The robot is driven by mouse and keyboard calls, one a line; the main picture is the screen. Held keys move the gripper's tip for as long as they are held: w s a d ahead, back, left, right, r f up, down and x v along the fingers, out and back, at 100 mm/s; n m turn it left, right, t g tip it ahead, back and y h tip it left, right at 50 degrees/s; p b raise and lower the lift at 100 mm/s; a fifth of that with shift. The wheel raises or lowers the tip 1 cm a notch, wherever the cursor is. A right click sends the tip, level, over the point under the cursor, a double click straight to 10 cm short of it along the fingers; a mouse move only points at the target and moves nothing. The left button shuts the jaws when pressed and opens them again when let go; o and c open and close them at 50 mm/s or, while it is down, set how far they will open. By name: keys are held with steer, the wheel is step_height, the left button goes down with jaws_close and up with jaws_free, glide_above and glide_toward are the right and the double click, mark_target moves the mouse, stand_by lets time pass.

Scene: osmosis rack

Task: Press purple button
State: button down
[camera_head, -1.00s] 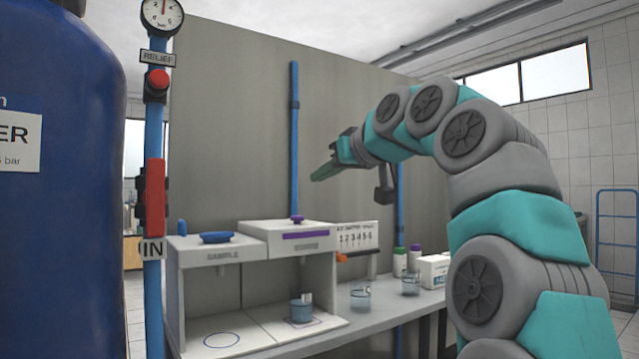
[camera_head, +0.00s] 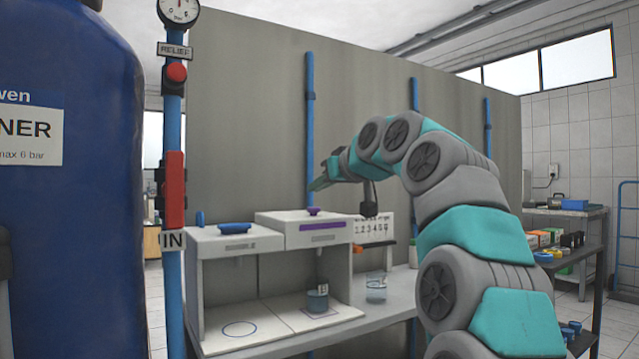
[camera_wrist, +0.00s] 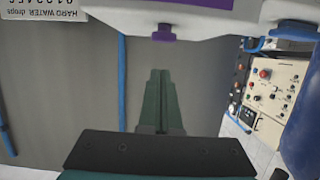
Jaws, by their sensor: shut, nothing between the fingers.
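The purple button (camera_head: 314,211) is a small rounded knob on top of the right half of a white dispenser cabinet (camera_head: 282,233). A purple stripe (camera_head: 318,239) marks the front below it. In the wrist view, which is upside down, the purple button (camera_wrist: 164,33) lies beyond the closed fingertips (camera_wrist: 160,73). The gripper is shut and empty.
A blue button (camera_head: 236,229) tops the cabinet's left half. A glass beaker (camera_head: 376,290) stands on the bench right of the cabinet. A red-handled pipe (camera_head: 175,200) and blue tank (camera_head: 75,220) fill the left.

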mark_target(314, 212)
steer(key=shift+f, duration=1.25)
